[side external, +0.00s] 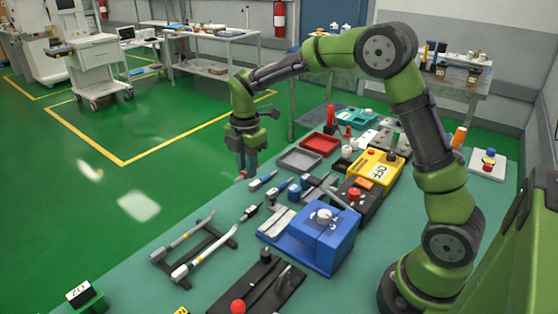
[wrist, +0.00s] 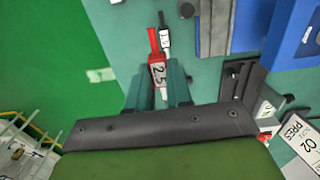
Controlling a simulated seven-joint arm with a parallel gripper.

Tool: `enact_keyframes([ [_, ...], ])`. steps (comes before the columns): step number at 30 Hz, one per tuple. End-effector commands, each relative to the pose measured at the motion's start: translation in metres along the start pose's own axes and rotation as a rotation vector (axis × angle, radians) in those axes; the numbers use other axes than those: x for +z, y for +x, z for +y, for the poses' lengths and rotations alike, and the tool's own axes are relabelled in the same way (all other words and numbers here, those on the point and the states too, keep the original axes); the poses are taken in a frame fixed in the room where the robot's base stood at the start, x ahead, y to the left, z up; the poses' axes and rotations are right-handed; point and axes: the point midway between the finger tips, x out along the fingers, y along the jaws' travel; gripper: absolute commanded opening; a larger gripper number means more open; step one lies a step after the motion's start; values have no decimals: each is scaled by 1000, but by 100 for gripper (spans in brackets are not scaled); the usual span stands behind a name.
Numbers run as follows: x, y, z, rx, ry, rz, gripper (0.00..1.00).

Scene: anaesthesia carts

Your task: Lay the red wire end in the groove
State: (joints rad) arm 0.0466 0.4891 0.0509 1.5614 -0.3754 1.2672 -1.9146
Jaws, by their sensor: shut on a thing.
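My gripper (side external: 244,172) hangs low over the left edge of the green table in the side view. In the wrist view its two teal fingers (wrist: 160,92) are shut on the red wire end (wrist: 154,42), which has a white label marked 2.5 below its red tip. In the side view only a small red bit of it shows at the fingertips. A grey metal block (side external: 279,224) with lengthwise edges adjoins the blue fixture (side external: 325,243); grey bars also show in the wrist view (wrist: 214,25). I cannot tell which surface holds the groove.
A black wire end (wrist: 164,28) with a white label lies beside the red tip. Blue-and-black pieces, a grey tray (side external: 299,160), a red tray (side external: 320,144) and a yellow box (side external: 379,169) crowd the table. A black rack (side external: 194,251) stands in front. Green floor drops off left.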

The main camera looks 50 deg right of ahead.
Motion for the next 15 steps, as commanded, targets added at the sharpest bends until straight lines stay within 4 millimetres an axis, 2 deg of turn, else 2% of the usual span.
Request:
enact_keyframes([
  [1, 0, 0, -17, -2, 0, 0, 0],
  [3, 1, 5, -38, -5, -2, 0, 0],
  [9, 0, 22, -88, -16, -1, -1, 0],
  [15, 0, 39, -110, -25, -1, -2, 0],
])
